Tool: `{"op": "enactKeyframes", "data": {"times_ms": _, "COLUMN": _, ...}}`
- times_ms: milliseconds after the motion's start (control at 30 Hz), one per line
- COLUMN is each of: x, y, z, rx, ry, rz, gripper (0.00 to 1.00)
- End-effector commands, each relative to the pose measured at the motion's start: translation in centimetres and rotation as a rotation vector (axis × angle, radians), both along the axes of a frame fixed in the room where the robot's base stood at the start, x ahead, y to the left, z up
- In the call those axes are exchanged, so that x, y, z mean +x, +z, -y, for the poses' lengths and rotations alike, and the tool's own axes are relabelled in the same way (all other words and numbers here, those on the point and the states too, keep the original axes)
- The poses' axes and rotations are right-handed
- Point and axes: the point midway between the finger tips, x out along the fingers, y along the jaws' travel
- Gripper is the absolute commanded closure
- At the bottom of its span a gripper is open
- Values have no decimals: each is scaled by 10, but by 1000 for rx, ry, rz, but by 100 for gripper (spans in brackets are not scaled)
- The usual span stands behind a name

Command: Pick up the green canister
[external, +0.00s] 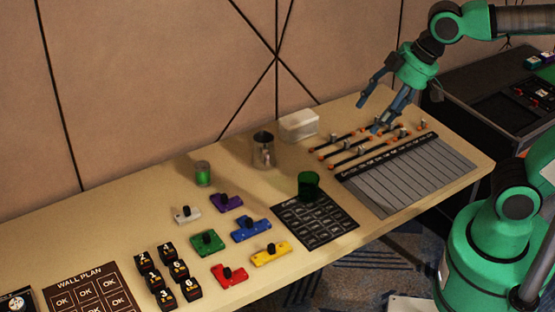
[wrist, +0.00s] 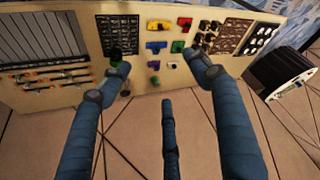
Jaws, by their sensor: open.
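My gripper (external: 370,114) is open and empty above the far right part of the table, up and right of the canister. Its blue fingers (wrist: 157,66) are spread apart in the wrist view.
A metal pitcher (external: 264,150) and a white box (external: 299,124) stand behind the canister. Dark rods with orange ends (external: 350,153) lie below my gripper. Coloured blocks with black knobs (external: 251,229) lie left. The wall (external: 170,75) borders the table's back.

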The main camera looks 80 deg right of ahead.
Motion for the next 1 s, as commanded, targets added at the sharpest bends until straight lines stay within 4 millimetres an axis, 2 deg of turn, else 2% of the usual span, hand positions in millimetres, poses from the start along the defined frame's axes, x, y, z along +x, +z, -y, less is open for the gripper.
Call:
{"op": "enactKeyframes", "data": {"times_ms": 33, "x": 15, "y": 2, "z": 3, "rx": 0, "ry": 4, "rz": -7, "gripper": 37}}
{"op": "enactKeyframes", "data": {"times_ms": 267, "x": 79, "y": 6, "z": 15, "rx": -1, "ry": 30, "rz": -20, "gripper": 37}}
{"op": "enactKeyframes", "data": {"times_ms": 467, "x": 136, "y": 2, "z": 30, "rx": -1, "ry": 51, "rz": -29, "gripper": 37}}
{"op": "enactKeyframes", "data": {"times_ms": 733, "x": 212, "y": -16, "z": 55, "rx": -2, "ry": 78, "rz": -40, "gripper": 37}}
{"op": "enactKeyframes", "data": {"times_ms": 1000, "x": 285, "y": -48, "z": 87, "rx": 0, "ry": 103, "rz": -50, "gripper": 37}}
